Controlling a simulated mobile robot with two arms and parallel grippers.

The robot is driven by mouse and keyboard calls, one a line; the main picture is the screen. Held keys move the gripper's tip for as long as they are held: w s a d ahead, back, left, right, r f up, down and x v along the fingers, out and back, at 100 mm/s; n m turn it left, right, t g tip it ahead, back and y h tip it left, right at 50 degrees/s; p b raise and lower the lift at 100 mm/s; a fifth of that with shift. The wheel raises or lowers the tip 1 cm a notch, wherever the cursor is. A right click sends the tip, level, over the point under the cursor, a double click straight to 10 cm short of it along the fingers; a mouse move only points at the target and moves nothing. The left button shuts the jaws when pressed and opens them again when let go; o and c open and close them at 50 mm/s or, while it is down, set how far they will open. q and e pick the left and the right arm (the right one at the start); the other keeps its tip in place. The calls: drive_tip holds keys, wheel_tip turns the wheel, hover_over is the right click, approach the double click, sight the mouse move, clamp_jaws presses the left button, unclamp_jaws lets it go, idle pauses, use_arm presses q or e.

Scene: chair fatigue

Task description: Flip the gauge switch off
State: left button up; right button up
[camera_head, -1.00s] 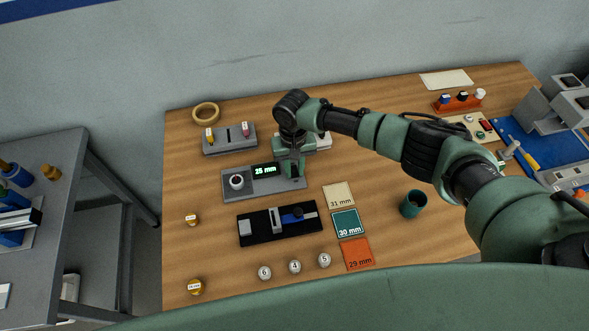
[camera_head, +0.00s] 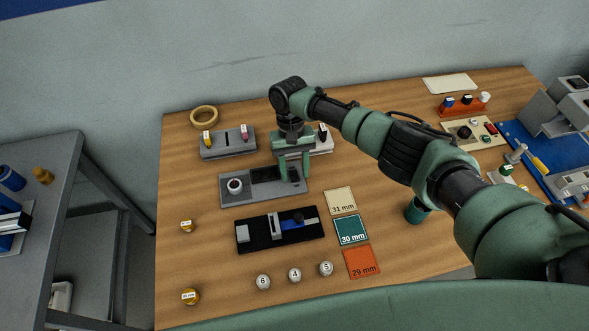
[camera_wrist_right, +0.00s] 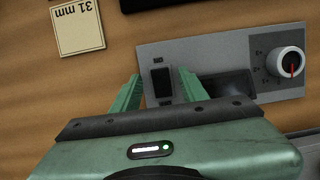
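The gauge (camera_head: 228,197) is a grey box on the wooden table with a dial knob (camera_head: 235,185) at its left. Its display (camera_head: 264,175) is dark, with no reading. The gauge also shows in the right wrist view (camera_wrist_right: 210,53), with the black rocker switch (camera_wrist_right: 161,82) near one end. My right gripper (camera_head: 292,171) is over the switch end of the gauge. In the right wrist view its fingers (camera_wrist_right: 159,92) are apart, one on each side of the switch, with nothing held. I cannot tell whether they touch the gauge. My left gripper is not in view.
A black fixture (camera_head: 250,241) with a blue slider lies in front of the gauge. Cards marked 31 mm (camera_head: 340,201), 30 mm (camera_head: 350,230) and 29 mm (camera_head: 361,262) lie to the right. A grey block with pegs (camera_head: 228,150) stands behind. Numbered balls (camera_head: 295,275) lie near the front.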

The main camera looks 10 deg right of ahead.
sight(293, 170)
drive_tip(key=b+v, duration=0.1)
drive_tip(key=v, duration=0.6)
drive_tip(key=shift+r, duration=0.35)
drive_tip(key=shift+w+r, duration=0.1)
